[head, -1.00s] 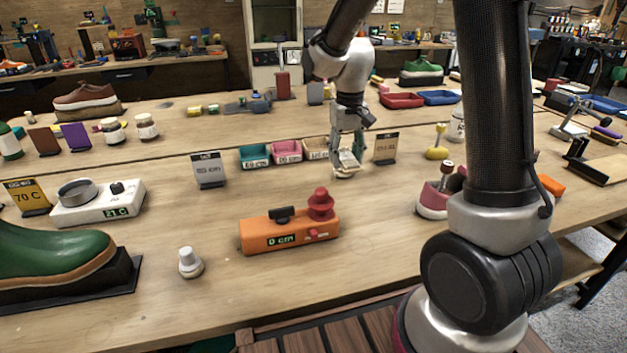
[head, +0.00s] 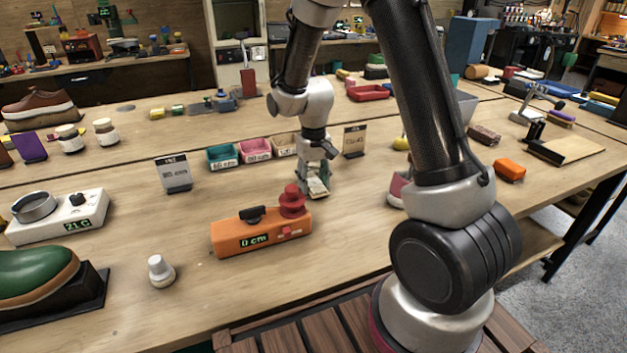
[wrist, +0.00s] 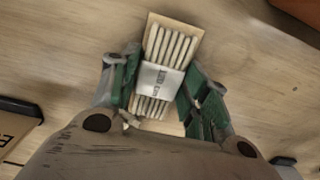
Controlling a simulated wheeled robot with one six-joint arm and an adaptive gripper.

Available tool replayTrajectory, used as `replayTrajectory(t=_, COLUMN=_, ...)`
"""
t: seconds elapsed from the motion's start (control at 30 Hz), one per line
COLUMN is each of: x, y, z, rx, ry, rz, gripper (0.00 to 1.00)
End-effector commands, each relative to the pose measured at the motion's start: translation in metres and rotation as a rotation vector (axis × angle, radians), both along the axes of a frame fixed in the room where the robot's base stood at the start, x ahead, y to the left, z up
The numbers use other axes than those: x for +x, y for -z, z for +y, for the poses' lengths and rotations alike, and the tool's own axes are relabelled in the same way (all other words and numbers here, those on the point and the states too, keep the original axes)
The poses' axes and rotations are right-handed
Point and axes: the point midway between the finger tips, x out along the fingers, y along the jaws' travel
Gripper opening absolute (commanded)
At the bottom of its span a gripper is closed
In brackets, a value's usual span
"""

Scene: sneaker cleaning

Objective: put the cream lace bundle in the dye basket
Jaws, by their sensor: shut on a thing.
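The cream lace bundle (wrist: 168,62) is a row of pale cords with a white printed band on a tan card. It sits between the green fingers of my gripper (wrist: 154,98) in the wrist view, which are shut on it. In the head view my gripper (head: 314,184) holds the bundle (head: 319,187) low over the table, just behind the orange measuring device. I cannot tell in the head view how high the bundle is. I cannot pick out the dye basket in either view.
The orange device (head: 247,239) with a red knob is close in front of my gripper. Teal (head: 221,157), pink (head: 255,150) and tan (head: 285,145) bins stand behind it, beside a tan sign (head: 354,140). A white-capped bottle (head: 160,271) stands at front left.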

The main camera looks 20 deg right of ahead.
Motion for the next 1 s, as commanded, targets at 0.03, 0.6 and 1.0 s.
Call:
replayTrajectory(t=0.03, x=0.0, y=0.001, z=0.0, rx=0.0, ry=0.0, rz=0.001, gripper=0.26)
replayTrajectory(t=0.6, x=0.0, y=-0.002, z=0.0, rx=0.0, ry=0.0, rz=-0.001, gripper=0.67)
replayTrajectory(t=1.0, x=0.001, y=-0.081, z=0.0, rx=0.001, ry=0.0, rz=-0.005, gripper=0.67)
